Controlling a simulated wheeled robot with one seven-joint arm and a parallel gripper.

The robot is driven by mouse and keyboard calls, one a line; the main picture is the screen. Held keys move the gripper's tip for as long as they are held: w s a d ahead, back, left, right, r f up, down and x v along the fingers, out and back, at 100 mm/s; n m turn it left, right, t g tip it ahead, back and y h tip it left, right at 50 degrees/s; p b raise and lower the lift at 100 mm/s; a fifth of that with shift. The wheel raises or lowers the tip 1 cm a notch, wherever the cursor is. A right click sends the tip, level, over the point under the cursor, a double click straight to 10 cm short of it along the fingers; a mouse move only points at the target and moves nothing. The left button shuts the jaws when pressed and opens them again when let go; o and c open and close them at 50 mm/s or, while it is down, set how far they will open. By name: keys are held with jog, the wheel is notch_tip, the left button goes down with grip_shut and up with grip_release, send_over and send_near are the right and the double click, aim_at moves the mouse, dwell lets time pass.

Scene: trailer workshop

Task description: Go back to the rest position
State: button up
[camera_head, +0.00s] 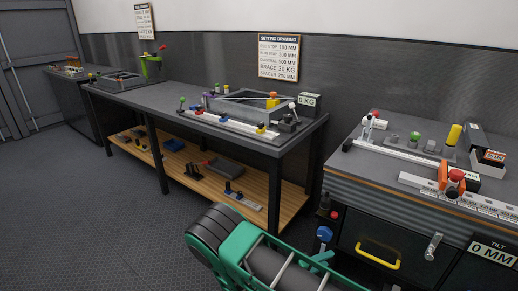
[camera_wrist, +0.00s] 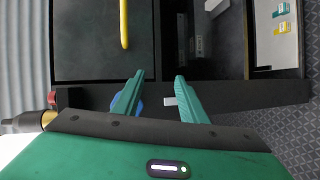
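My gripper (camera_wrist: 160,77) shows in the wrist view with its two green fingers apart and nothing between them. Dark fronts of the workshop furniture lie beyond the fingertips. A blue knob (camera_wrist: 117,101) is partly hidden behind the left finger. In the head view my green and black arm reaches in from the bottom middle, low in front of the cabinet and the long bench. The same blue knob (camera_head: 324,234) shows there just above the green parts of my arm. The task names no object.
A long bench (camera_head: 140,98) with a wooden lower shelf (camera_head: 266,190) stands at the left and middle. A workbench with drawers, a yellow handle (camera_head: 377,256) and a metal crank (camera_head: 433,246) stands at the right. Open floor (camera_head: 95,220) lies at the left front.

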jog(key=s+d+r+m+g+y, duration=0.45)
jog(key=d+r, duration=0.45)
jog(key=r, duration=0.3)
jog(key=s+d+r+m+g+y, duration=0.3)
jog(key=s+d+r+m+g, duration=0.25)
jog(key=d+r, duration=0.4)
jog(key=s+r+t+y, duration=0.1)
jog(key=s+r+y, duration=0.2)
jog(key=s+r, duration=0.4)
jog(key=s+a+r+m+t+y, duration=0.1)
jog(key=s+r+y, duration=0.2)
jog(key=s+r, duration=0.4)
jog(key=s, duration=0.8)
jog(key=shift+s+a+r, duration=0.2)
